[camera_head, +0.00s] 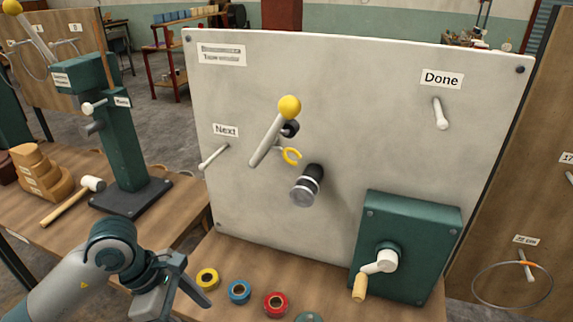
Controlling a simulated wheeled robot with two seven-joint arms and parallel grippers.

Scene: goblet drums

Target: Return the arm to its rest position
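My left arm (75,285) comes in from the lower left, grey with dark joints. My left gripper (185,307) is low in the picture, over the front of the wooden table and left of the colored rings. Its fingers look spread with nothing between them, though the lower one is cut off by the picture's edge. It is apart from the panel. My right arm and gripper are not in view.
A pale panel (330,205) stands behind, with a yellow-knobbed lever (270,132), pegs and a dark cylinder (308,185). A green crank box (408,235) stands right. Yellow (207,271), blue (230,291) and red (266,304) rings lie by the gripper. A mallet (65,207) lies left.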

